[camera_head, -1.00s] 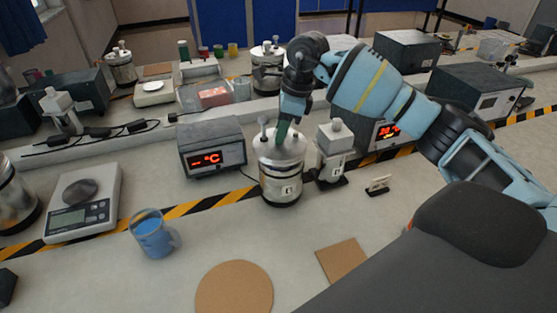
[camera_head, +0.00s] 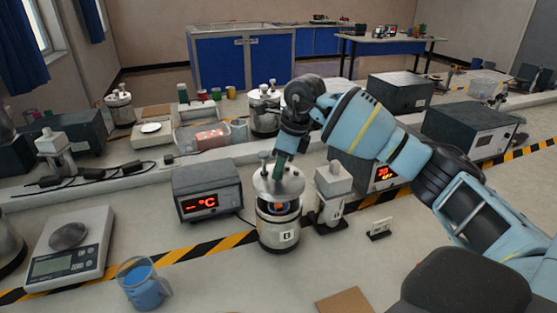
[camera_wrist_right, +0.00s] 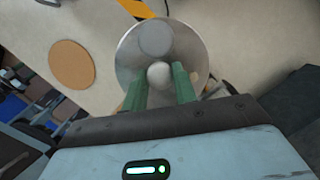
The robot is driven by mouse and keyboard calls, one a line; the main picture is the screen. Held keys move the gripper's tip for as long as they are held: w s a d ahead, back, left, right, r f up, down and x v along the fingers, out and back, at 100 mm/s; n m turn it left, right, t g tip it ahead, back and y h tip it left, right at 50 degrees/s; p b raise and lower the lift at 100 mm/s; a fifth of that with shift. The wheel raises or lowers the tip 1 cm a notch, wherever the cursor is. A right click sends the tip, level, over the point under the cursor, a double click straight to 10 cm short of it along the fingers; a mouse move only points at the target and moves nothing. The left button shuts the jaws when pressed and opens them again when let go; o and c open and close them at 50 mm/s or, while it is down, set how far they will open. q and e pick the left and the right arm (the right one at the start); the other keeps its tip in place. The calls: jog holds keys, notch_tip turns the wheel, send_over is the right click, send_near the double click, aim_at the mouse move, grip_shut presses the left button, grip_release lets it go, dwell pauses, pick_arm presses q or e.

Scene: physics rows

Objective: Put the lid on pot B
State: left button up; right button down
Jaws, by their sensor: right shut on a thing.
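A round metal lid (camera_head: 268,185) hangs just above a silver pot (camera_head: 279,235) with a small label whose letter I cannot read for sure. A gap shows between lid and pot rim, with orange and blue inside. My right gripper (camera_head: 280,170) comes down from above, its green fingers shut on the lid's knob. In the right wrist view, the pale round knob (camera_wrist_right: 158,74) sits between the green fingers (camera_wrist_right: 160,88), with the shiny lid (camera_wrist_right: 188,52) around it. The lid hides what is below it there. My left gripper is not in view.
A blue cup (camera_head: 145,285) and a scale (camera_head: 72,262) are at front left. Other pots stand behind (camera_head: 120,108). A cork mat (camera_head: 346,302) lies in front.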

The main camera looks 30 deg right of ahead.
aim_at(280, 180)
notch_tip(280, 180, down, 2)
jog(key=shift+b, duration=0.3)
jog(key=shift+f, duration=0.6)
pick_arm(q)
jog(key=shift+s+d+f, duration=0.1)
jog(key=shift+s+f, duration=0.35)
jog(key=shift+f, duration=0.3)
pick_arm(e)
jog(key=shift+f, duration=0.35)
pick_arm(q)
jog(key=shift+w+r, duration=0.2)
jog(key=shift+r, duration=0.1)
pick_arm(e)
jog(key=shift+f, duration=0.35)
dwell(0.4)
jog(key=c, duration=1)
grip_release()
jog(key=shift+c, duration=0.2)
